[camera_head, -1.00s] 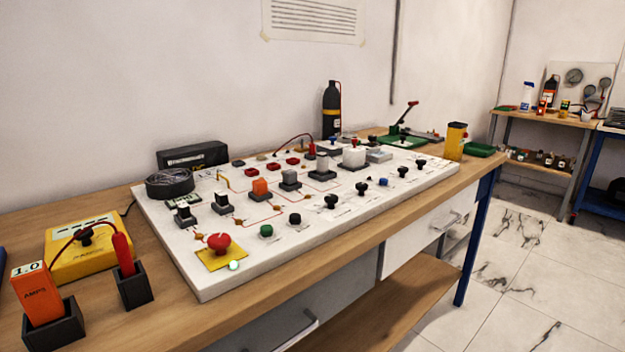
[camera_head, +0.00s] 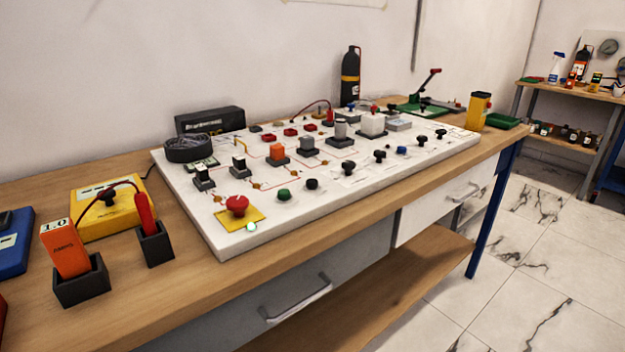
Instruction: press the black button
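The white control panel (camera_head: 225,240) lies on the wooden workbench and carries several buttons, knobs and blocks. A low round black button (camera_head: 312,184) sits near its front edge, just right of a green button (camera_head: 284,195). A large red mushroom button (camera_head: 237,205) on a yellow plate is to their left, with a small lit green lamp (camera_head: 251,227) beside it. Several black knobs on stems, such as this one (camera_head: 347,168), continue the row to the right. Neither of my grippers shows in the view.
At the left end of the bench stand an orange block (camera_head: 63,250) in a dark holder, a red probe in another holder and a yellow meter (camera_head: 103,222). A black bottle (camera_head: 350,76) stands behind the panel. Drawer handles (camera_head: 297,301) stick out in front. Tiled floor is free at right.

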